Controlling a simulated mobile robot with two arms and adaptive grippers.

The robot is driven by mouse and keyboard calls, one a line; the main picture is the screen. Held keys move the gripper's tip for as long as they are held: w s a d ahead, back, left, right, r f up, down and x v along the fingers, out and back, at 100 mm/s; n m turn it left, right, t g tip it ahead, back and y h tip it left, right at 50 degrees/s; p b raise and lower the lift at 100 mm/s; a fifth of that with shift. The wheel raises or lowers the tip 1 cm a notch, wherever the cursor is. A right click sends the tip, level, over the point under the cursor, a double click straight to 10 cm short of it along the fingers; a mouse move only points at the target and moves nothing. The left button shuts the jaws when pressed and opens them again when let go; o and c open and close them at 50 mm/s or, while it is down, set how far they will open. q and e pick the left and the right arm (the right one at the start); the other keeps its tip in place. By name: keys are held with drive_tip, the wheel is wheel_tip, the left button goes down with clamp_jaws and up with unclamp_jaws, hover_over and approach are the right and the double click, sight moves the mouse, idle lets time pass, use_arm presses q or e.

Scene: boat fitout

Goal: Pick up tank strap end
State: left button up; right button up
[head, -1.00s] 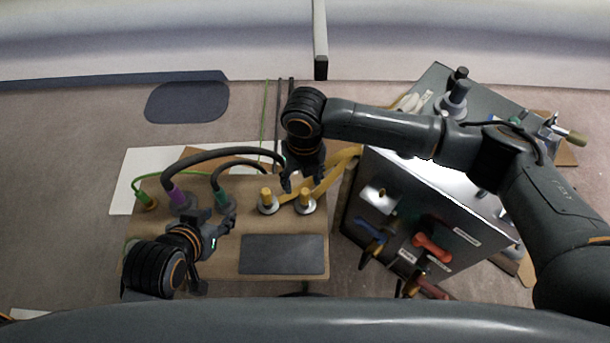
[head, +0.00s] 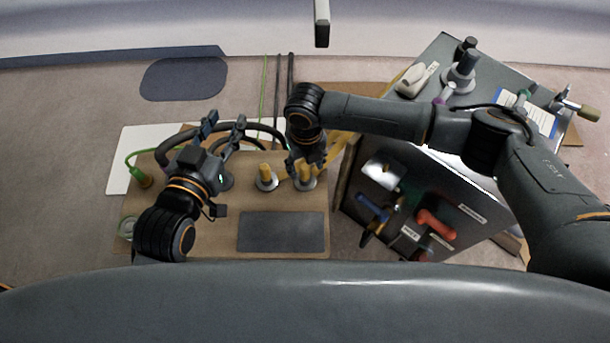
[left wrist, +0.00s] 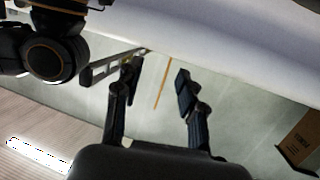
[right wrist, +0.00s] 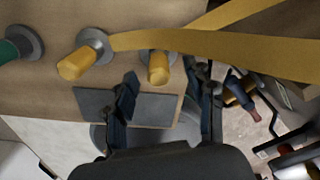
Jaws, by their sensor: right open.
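The yellow strap (right wrist: 230,43) crosses the right wrist view as a flat band, its left end beside the left yellow-capped post (right wrist: 78,63). A second length of yellow webbing (right wrist: 235,13) slants up to the right. In the head view the strap (head: 338,146) shows partly, behind my right gripper (head: 305,168). My right gripper is open above the board's right post; in its wrist view the right yellow-capped post (right wrist: 158,69) appears between the fingers (right wrist: 160,78). The strap is not gripped. My left gripper (head: 224,122) is open and empty above the dark hoses; its fingers (left wrist: 158,72) are apart.
The wooden board (head: 180,245) carries a dark grey pad (head: 281,232) and a green-cable fitting (head: 143,180). A grey cabinet (head: 440,180) with tools and coloured handles stands close on the right. Open floor (head: 60,190) lies left of the board.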

sight(305, 174)
drive_tip(key=shift+f, duration=0.3)
wheel_tip(305, 174, down, 4)
drive_tip(key=shift+a+f+b, duration=0.1)
drive_tip(key=shift+f+b, duration=0.05)
drive_tip(key=shift+b, duration=1)
drive_tip(key=shift+f, duration=0.1)
clamp_jaws()
use_arm(q)
wheel_tip(305, 174, up, 10)
drive_tip(key=d+t+h, duration=0.1)
drive_tip(key=t+h, duration=0.1)
drive_tip(key=t, duration=0.4)
drive_tip(key=shift+s+d, duration=0.15)
drive_tip(key=shift+d, duration=0.05)
